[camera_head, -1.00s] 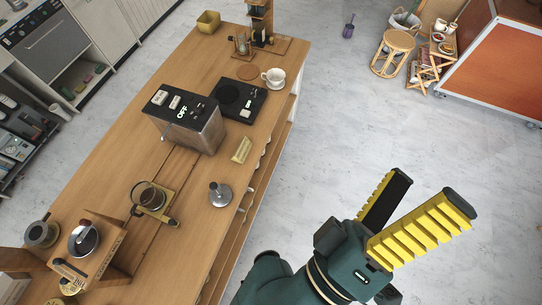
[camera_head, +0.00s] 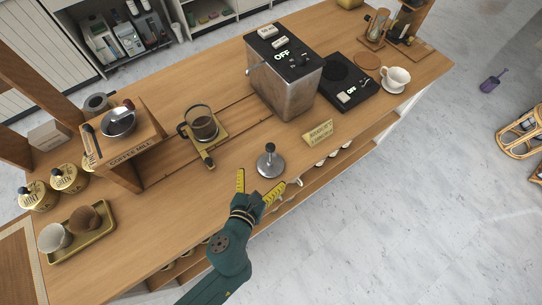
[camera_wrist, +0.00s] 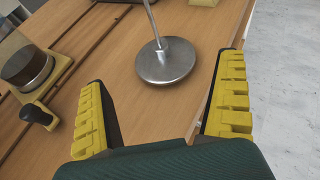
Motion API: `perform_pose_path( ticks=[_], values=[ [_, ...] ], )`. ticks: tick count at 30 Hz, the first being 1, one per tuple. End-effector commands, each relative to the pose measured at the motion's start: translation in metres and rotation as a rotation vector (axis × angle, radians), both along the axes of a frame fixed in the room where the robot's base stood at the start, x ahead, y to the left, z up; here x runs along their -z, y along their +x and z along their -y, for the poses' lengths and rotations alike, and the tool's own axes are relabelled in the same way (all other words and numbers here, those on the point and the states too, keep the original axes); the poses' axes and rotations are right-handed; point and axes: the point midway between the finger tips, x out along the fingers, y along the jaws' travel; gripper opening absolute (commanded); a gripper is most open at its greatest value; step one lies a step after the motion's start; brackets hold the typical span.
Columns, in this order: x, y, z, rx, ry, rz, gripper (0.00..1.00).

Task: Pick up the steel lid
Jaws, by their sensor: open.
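The steel lid (camera_head: 271,166) is a round, flat metal disc with an upright stem and a knob on top. It rests on the wooden counter near its front edge. My gripper (camera_head: 269,180) is open and empty, just in front of the lid, with its yellow ridged fingers pointing toward it. In the wrist view the lid (camera_wrist: 166,64) lies ahead of and between the two spread fingers (camera_wrist: 164,78), apart from both. The top of its stem is cut off by the upper edge of that view.
A glass vessel (camera_head: 203,128) on a yellow-edged stand is left of the lid. A small sign (camera_head: 318,133) and a metal machine (camera_head: 284,90) marked OFF stand beyond it to the right. Cups hang below the counter's front edge. Bare counter (camera_head: 195,195) surrounds the lid's left side.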

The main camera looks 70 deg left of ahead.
Motion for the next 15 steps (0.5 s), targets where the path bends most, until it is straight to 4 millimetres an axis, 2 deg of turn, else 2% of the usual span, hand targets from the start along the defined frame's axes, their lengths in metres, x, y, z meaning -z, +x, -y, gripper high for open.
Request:
perform_pose_path(
  ticks=[1,8,15],
  values=[
    [0.004,0.006,-0.009,-0.004,0.002,0.003,1.00],
    [0.014,0.020,-0.028,0.000,0.002,0.000,1.00],
    [0.028,0.042,-0.057,0.001,0.003,0.001,1.00]
  ],
)
